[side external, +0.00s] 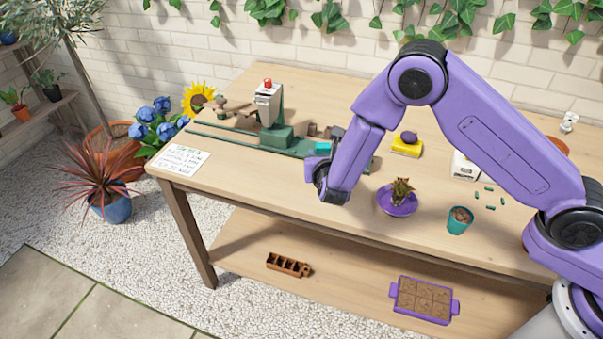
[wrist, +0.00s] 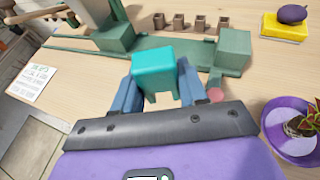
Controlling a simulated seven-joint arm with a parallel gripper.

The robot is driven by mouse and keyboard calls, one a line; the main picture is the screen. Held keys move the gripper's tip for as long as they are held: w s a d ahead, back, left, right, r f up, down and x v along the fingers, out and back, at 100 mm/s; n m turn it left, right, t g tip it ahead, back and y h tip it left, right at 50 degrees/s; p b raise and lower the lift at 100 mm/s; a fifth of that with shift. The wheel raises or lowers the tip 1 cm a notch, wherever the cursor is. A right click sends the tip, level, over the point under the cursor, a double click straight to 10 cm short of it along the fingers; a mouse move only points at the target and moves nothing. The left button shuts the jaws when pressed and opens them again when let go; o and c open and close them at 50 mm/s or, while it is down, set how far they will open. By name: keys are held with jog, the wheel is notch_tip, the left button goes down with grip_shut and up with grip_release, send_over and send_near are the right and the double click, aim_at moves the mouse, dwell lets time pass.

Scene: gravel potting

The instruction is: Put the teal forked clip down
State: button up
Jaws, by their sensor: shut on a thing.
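The teal forked clip (wrist: 168,72) is held upright between the two blue fingers of my gripper (wrist: 159,85) in the wrist view. Its lower end shows between the fingers. My gripper is shut on it. In the side external view the clip (side external: 323,148) is a small teal block at the right part of the green fixture (side external: 255,144). My wrist hides most of my gripper there. In the wrist view the long green fixture (wrist: 160,52) lies just beyond the clip. I cannot tell whether the clip touches it or the table.
A purple saucer (side external: 382,203) with a small plant stands right of my gripper. A teal pot (side external: 459,221) and small green pieces lie further right. A yellow sponge (side external: 399,149) with a purple stone is behind. A written card (side external: 178,160) lies at the left; wood near it is bare.

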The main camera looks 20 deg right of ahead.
send_over(301, 181)
notch_tip(301, 181, down, 7)
jog(key=shift+s+d+r, duration=0.1)
jog(key=shift+s, duration=0.05)
jog(key=shift+f, duration=1.55)
jog(key=shift+f, duration=0.1)
jog(key=o, duration=1)
jog(key=shift+o, duration=0.2)
jog(key=v, duration=1.2)
